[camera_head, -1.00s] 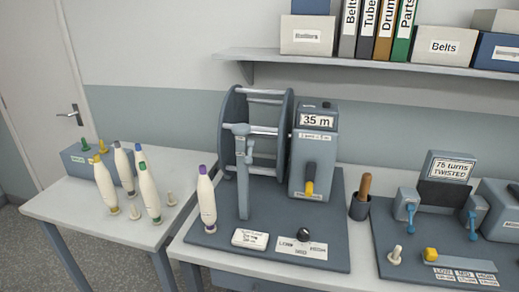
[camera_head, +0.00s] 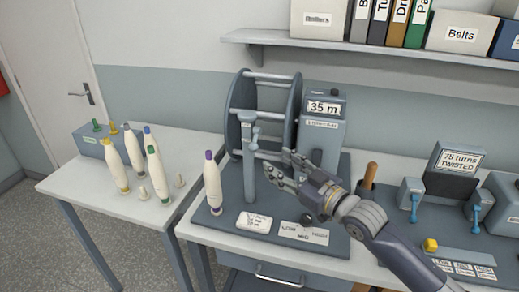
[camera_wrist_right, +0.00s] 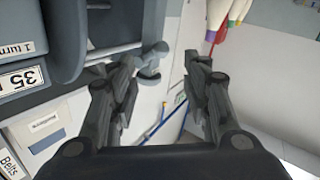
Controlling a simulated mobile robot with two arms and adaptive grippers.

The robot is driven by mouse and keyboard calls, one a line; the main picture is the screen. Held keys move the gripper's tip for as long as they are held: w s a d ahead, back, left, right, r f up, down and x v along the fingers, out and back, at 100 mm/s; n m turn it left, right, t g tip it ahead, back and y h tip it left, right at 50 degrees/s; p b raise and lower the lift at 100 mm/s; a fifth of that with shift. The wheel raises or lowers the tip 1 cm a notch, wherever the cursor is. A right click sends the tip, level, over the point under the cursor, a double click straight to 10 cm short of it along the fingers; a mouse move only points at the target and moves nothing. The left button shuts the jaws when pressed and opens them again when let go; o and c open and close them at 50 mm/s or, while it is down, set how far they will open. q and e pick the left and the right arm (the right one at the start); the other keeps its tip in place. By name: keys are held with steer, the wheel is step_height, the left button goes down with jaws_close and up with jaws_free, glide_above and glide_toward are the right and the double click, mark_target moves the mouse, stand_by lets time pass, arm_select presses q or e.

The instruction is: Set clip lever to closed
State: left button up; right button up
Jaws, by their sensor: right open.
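My right gripper (camera_head: 282,170) is open and empty, in front of the reel winder (camera_head: 325,135) and to the right of its grey post. It hides part of the winder's front, including where the yellow-tipped handle showed before. The grey post (camera_head: 249,165) has a short crosspiece on top and stands before the reel. In the right wrist view a grey knobbed part (camera_wrist_right: 152,62) shows between the open fingers (camera_wrist_right: 155,90), apart from them. Two blue levers (camera_head: 414,207) (camera_head: 476,212) hang on the clamps of the twisting unit at right. I cannot tell which part is the clip lever.
A bobbin with a purple top (camera_head: 212,184) stands left of the post. Several bobbins (camera_head: 135,155) stand on the left table. A cup with a wooden-handled tool (camera_head: 370,175) is close behind my right forearm. A shelf (camera_head: 350,50) runs above.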

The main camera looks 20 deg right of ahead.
mark_target(257, 150)
steer(key=p+x, duration=0.2)
steer(key=x, duration=0.5)
steer(key=shift+w+a+r, duration=0.1)
steer(key=shift+w, duration=0.1)
steer(key=shift+x, duration=0.8)
steer(key=shift+s, duration=0.1)
steer(key=c, duration=1)
